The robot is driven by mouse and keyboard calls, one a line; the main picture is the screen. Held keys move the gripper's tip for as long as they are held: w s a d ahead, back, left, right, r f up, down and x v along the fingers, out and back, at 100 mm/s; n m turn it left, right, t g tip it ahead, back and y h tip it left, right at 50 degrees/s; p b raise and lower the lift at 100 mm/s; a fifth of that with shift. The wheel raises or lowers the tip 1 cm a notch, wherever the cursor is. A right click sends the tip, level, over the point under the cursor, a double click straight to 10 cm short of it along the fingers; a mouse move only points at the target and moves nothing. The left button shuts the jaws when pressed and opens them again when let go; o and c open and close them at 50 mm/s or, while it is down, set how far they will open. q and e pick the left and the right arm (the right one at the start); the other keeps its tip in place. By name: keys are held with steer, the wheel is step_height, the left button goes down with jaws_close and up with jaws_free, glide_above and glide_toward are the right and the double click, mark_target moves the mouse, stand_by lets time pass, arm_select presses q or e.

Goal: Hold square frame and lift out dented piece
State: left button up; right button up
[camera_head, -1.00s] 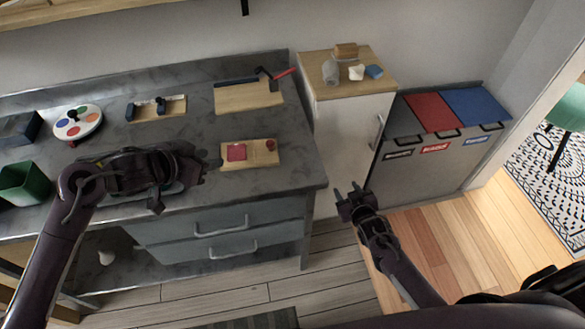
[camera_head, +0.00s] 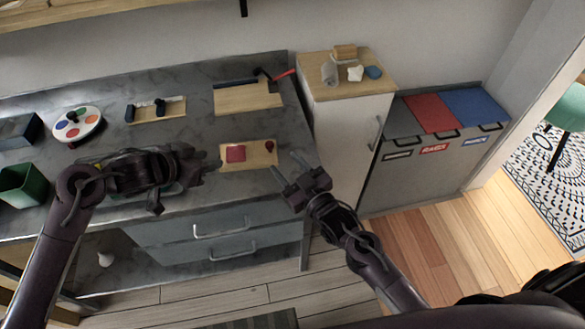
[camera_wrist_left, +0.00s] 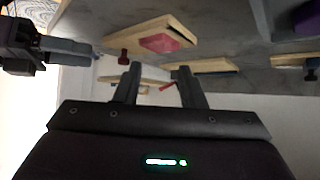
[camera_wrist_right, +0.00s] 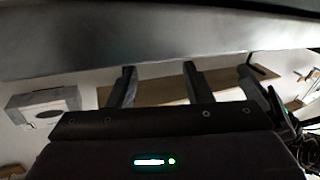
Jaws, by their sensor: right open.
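A wooden board (camera_head: 253,158) lies on the grey counter and carries a flat red square piece (camera_head: 236,153) and a small dark red knob (camera_head: 270,146). The red piece also shows in the left wrist view (camera_wrist_left: 166,43). I cannot make out a separate frame or a dent. My left gripper (camera_head: 212,165) is over the counter just left of the board, open and empty. My right gripper (camera_head: 284,180) is open and empty near the counter's front right corner, to the right of the board and apart from it.
Behind stand a round color palette (camera_head: 78,124), a small tray (camera_head: 157,110) and a larger board (camera_head: 248,98) with a red-handled tool. A green bin (camera_head: 22,186) is at the left. A white cabinet (camera_head: 343,130) and sorting bins (camera_head: 425,150) stand to the right.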

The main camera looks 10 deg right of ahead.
mark_target(272, 147)
steer(key=x, duration=0.6)
steer(key=shift+w+a, duration=0.1)
steer(key=shift+w, duration=0.2)
jaws_close()
steer(key=shift+c, duration=1.5)
jaws_free()
steer(key=c, duration=0.5)
steer(key=shift+c, duration=0.2)
